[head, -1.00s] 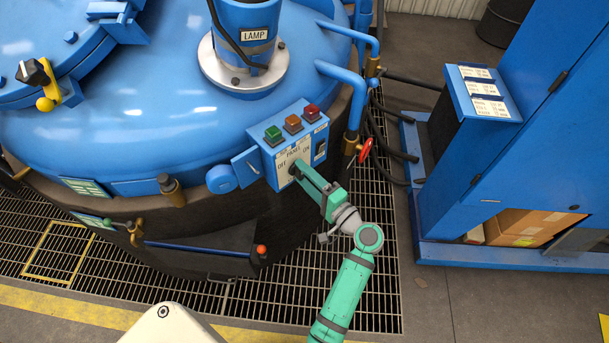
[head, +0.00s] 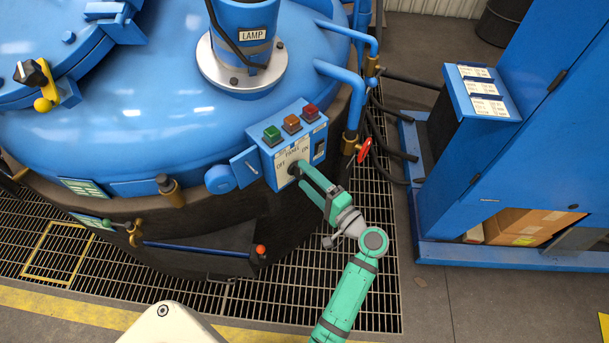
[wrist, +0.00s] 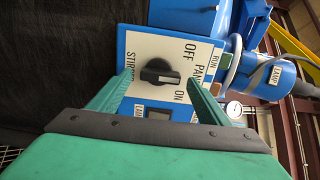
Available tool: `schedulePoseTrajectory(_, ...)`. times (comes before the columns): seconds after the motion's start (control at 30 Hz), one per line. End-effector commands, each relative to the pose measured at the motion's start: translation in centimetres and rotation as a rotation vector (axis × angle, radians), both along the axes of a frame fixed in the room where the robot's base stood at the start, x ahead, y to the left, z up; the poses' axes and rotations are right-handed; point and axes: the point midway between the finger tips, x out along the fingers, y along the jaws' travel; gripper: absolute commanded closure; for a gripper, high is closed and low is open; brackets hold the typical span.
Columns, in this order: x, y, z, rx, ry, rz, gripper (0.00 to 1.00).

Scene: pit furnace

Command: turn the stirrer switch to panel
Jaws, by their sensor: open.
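The stirrer switch is a black knob (wrist: 158,73) on a white label plate with the words STIRRER, OFF, PANEL and ON. In the wrist view its bar points right and slightly down, roughly towards the side with PANEL and ON. My gripper (wrist: 161,76) is open, with one green finger on each side of the knob. Gaps show between the fingers and the knob. In the head view my gripper (head: 297,171) is at the front of the blue control box (head: 267,160), and its fingers hide the knob there.
Green, orange and red buttons (head: 292,124) top the box, with a black rocker switch (head: 320,149) on its right part. A red valve handle (head: 365,150) and hoses stand close right. The blue furnace lid (head: 130,130) lies behind. Grating floor is open below.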

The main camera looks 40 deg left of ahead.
Motion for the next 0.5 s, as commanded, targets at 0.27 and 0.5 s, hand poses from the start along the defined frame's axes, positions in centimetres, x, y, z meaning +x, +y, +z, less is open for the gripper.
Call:
schedulePoseTrajectory(0.27,-1.1,-5.2,0.0,-0.001,0.000,-0.003,0.29)
schedulePoseTrajectory(0.5,-1.9,-8.0,-0.1,-0.001,0.001,0.003,0.29)
